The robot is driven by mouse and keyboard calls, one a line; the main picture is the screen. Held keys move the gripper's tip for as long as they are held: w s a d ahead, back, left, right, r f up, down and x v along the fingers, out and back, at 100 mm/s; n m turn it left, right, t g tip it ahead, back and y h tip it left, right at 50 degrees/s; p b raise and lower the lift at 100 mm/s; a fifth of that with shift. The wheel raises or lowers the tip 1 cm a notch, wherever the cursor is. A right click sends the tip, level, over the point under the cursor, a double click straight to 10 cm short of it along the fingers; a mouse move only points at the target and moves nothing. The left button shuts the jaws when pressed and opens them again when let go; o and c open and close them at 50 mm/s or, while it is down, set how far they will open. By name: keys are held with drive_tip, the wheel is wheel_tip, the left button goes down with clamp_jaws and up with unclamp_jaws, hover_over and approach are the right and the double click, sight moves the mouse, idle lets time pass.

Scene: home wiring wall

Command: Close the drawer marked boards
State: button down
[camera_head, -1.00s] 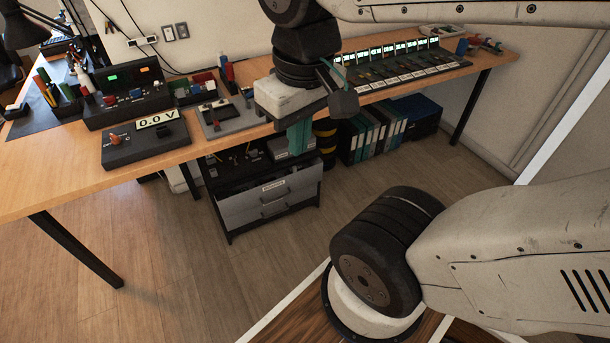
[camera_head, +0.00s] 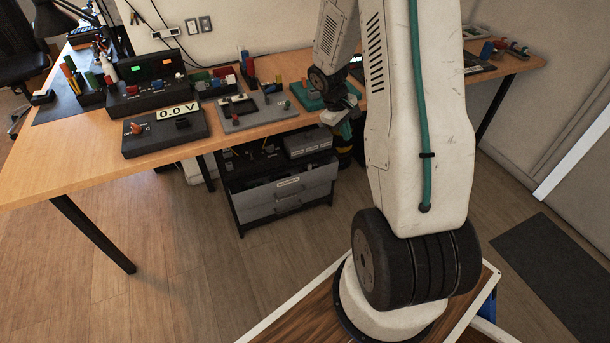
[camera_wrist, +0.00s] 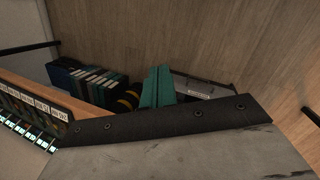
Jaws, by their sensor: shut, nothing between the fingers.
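A dark-framed drawer unit (camera_head: 236,207) stands under the table in the head view. Its labelled grey drawer front (camera_head: 288,183) sits forward of the frame, with a dark opening above it, so this drawer looks pulled out. The label is too small to read. Another grey front with a handle (camera_head: 289,208) is below it. My gripper (camera_head: 346,130) is at the table's front edge, above and right of the unit, partly hidden by my arm. Its teal fingers also show in the wrist view (camera_wrist: 158,86), shut and empty. A grey surface (camera_wrist: 198,88), probably the unit, shows beside them.
The wooden table (camera_head: 85,170) carries a meter box (camera_head: 165,132) and several devices. Several binders (camera_wrist: 98,82) stand on the floor in the wrist view. The floor before the drawers (camera_head: 240,265) is clear. A dark mat (camera_head: 560,275) lies at right.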

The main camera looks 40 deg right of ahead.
drive_tip(key=w+d+f+n+t, duration=0.15)
drive_tip(key=d+f, duration=0.25)
drive_tip(key=f, duration=0.4)
drive_tip(key=w+d+f+n+t, duration=0.1)
drive_tip(key=w+d+f+n, duration=0.15)
drive_tip(key=f, duration=0.55)
drive_tip(key=n+t+y, duration=0.6)
drive_tip(key=n+t, duration=0.1)
drive_tip(key=n, duration=0.2)
approach(299, 178)
drive_tip(key=shift+g, duration=0.25)
drive_tip(key=shift+x, duration=2.35)
drive_tip(key=shift+w+d+r+m, duration=0.1)
drive_tip(key=shift+w+m, duration=0.05)
drive_tip(key=shift+m, duration=0.15)
